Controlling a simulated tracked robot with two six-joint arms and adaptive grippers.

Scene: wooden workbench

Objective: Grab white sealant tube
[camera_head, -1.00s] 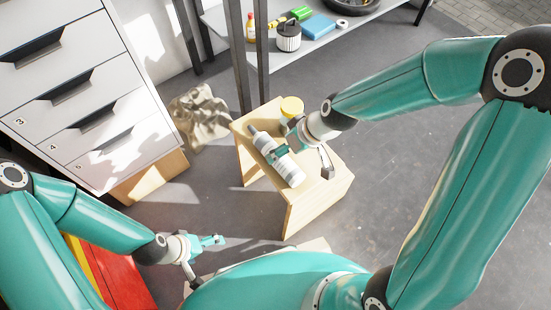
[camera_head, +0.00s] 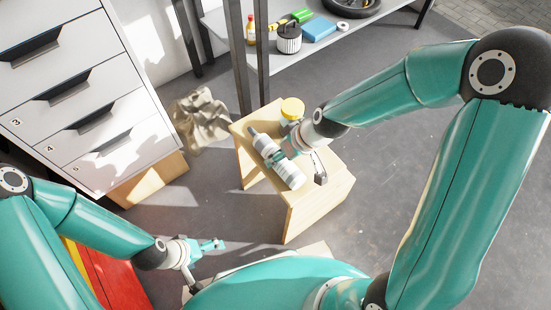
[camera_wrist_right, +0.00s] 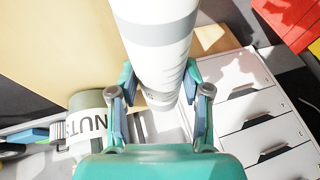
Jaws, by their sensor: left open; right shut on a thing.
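The white sealant tube (camera_head: 288,172) is a white cylinder with a grey band and a dark narrow end. It lies slanted over the wooden stool (camera_head: 338,191); I cannot tell whether it touches the top. My right gripper (camera_head: 284,158) is shut on the tube around its middle, with one finger on each side. In the right wrist view the tube (camera_wrist_right: 158,30) fills the upper middle, between the fingers of the right gripper (camera_wrist_right: 160,92). My left gripper (camera_head: 207,260) is open and empty, low at the left, away from the stool.
A yellow-lidded jar (camera_head: 292,109) stands on the stool behind the tube; its lettered side (camera_wrist_right: 92,122) shows in the wrist view. A grey drawer cabinet (camera_head: 75,95) is at left. A shelf (camera_head: 330,42) holds several items at the back. Floor right of the stool is clear.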

